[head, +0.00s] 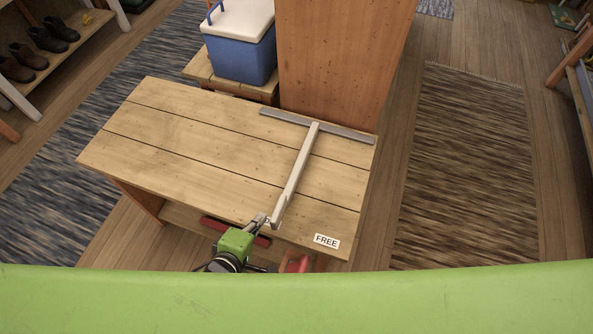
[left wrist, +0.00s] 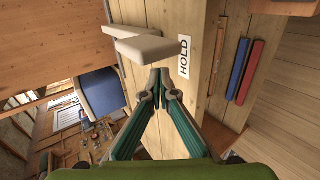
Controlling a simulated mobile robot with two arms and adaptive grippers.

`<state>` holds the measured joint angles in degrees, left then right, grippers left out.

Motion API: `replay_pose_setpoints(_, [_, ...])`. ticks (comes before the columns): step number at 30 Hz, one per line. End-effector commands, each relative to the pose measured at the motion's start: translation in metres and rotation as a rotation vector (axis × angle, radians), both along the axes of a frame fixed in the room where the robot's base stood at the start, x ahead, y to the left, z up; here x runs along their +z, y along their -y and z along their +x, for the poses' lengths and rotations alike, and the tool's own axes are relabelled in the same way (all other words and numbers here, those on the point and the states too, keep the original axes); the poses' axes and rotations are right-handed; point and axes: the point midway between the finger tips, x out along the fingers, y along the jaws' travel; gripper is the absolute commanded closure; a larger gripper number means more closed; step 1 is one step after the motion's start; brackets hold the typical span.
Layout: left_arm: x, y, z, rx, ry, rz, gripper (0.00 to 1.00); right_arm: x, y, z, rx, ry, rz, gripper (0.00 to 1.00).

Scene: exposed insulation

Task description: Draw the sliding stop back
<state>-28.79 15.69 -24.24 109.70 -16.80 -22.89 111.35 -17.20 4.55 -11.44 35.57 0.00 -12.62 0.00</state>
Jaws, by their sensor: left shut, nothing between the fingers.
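The sliding stop appears to be a long pale bar (head: 297,175) lying across the wooden bench (head: 150,125). My right gripper does not show.
A tall wooden panel (head: 340,60) and a blue cooler (head: 240,50) stand behind.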

Motion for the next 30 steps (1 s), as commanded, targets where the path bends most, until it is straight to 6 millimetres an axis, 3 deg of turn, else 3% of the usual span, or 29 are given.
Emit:
replay_pose_setpoints(21, [0.000, 0.048, -0.018, 0.001, -0.002, -0.001, 1.00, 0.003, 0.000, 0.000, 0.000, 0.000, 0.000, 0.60])
replay_pose_setpoints(30, [0.000, 0.052, -0.019, -0.001, -0.001, 0.000, 1.00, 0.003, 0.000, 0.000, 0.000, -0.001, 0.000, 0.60])
